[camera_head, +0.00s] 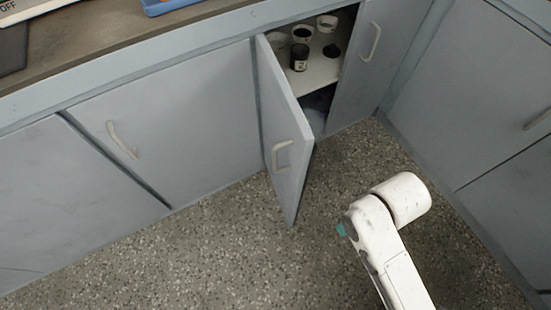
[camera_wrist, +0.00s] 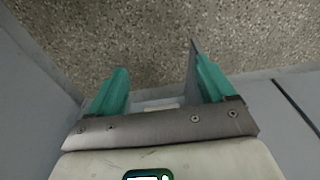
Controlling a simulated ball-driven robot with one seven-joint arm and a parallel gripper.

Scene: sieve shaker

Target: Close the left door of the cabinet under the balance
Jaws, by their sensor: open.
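The left door (camera_head: 281,125) is a grey-blue panel standing open, swung out toward the viewer. Its pale handle (camera_head: 282,154) is near its free edge. The opening beside it shows a white shelf (camera_head: 318,73) with a dark jar (camera_head: 299,57) and several small cups. The right door (camera_head: 366,55) appears shut. My white arm is at lower right in the head view, over the floor and apart from the left door there. In the wrist view my gripper (camera_wrist: 160,88) has its teal fingers spread. A thin grey wedge stands by the right finger; I cannot tell what it is.
Speckled floor (camera_head: 190,265) is clear before the cabinets. A shut cabinet door (camera_head: 170,115) stands to the left, and another cabinet run (camera_head: 480,80) stands at right angles to the right. The worktop (camera_head: 90,40) lies above. Grey panels flank the gripper in the wrist view.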

